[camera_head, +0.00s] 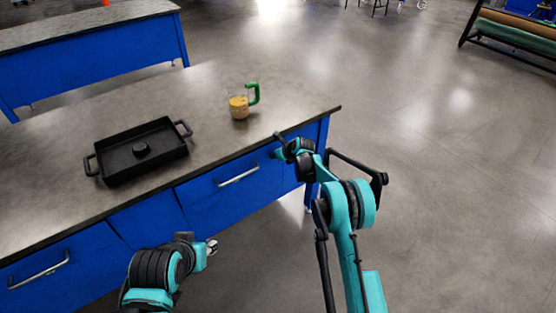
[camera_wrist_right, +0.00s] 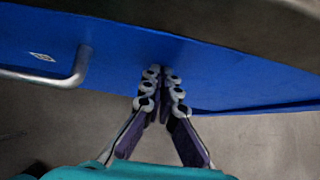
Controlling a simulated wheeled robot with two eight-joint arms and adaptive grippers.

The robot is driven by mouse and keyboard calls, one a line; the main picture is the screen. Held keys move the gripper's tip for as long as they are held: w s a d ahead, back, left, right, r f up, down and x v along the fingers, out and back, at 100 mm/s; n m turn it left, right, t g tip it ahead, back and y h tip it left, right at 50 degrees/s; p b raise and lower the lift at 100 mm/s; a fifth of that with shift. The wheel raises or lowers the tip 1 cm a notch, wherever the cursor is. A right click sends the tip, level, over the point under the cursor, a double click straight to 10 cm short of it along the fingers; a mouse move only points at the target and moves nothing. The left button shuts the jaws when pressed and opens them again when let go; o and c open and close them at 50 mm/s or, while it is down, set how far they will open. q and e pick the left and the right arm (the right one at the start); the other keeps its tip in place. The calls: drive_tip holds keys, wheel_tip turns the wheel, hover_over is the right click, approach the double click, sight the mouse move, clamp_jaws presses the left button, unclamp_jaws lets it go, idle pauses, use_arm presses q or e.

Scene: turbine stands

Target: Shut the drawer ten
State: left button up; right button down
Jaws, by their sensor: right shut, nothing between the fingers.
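A blue drawer front with a silver bar handle (camera_head: 238,176) is under the right part of the bench top; no gap around it can be made out, and no number is readable. In the right wrist view the blue front (camera_wrist_right: 115,55) fills the upper part, with its handle (camera_wrist_right: 80,68) at the left. My right gripper (camera_head: 281,145) is shut and empty at the bench's front edge, right of the handle. Its fingertips (camera_wrist_right: 160,75) are against or just before the blue surface. My left gripper (camera_head: 212,246) is low in front of the bench, apart from the handles; its jaws are unclear.
On the bench top (camera_head: 70,125) stand a black tray (camera_head: 120,165) with a dark round object in it, and a glass mug (camera_head: 238,103) with a green handle. Another handled drawer (camera_head: 40,277) is at lower left. Open floor (camera_head: 430,150) lies to the right.

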drive_tip(key=shift+w+a+r, duration=0.1)
drive_tip(key=shift+w+r, duration=0.05)
drive_tip(key=shift+w, duration=0.1)
drive_tip(key=shift+r, duration=0.15)
drive_tip(key=v, duration=1.1)
drive_tip(key=shift+s+d, duration=0.3)
drive_tip(key=shift+s, duration=0.15)
